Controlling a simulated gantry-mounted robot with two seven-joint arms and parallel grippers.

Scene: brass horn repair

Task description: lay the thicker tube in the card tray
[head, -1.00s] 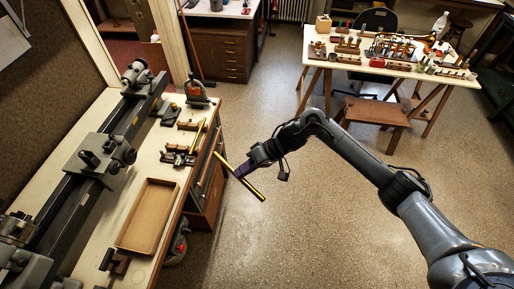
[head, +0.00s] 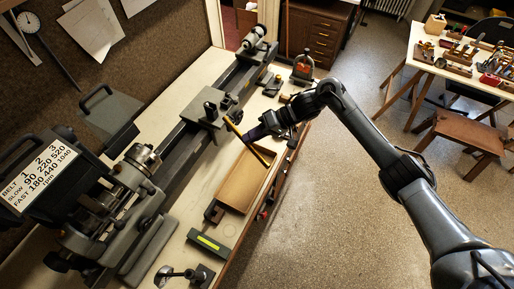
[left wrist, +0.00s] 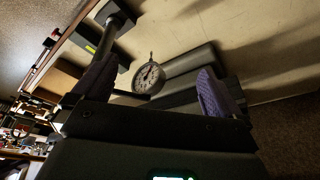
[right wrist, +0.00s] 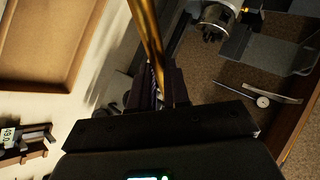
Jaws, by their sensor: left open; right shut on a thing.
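My right gripper (head: 254,133) is shut on a brass tube (head: 233,128) and holds it slanted, with its lower end in front of the far end of the card tray in the head view. The tube (right wrist: 146,30) also runs up from between the fingers (right wrist: 160,88) in the right wrist view. The shallow brown card tray (head: 238,188) lies on the bench and looks empty; it also shows at upper left in the right wrist view (right wrist: 45,40). My left gripper (left wrist: 155,92) is open and empty in the left wrist view, and out of the head view.
A dark lathe (head: 125,190) runs along the bench behind the tray. A dial gauge (left wrist: 148,77) shows beyond the left fingers. A table with tools (head: 470,65) stands at right.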

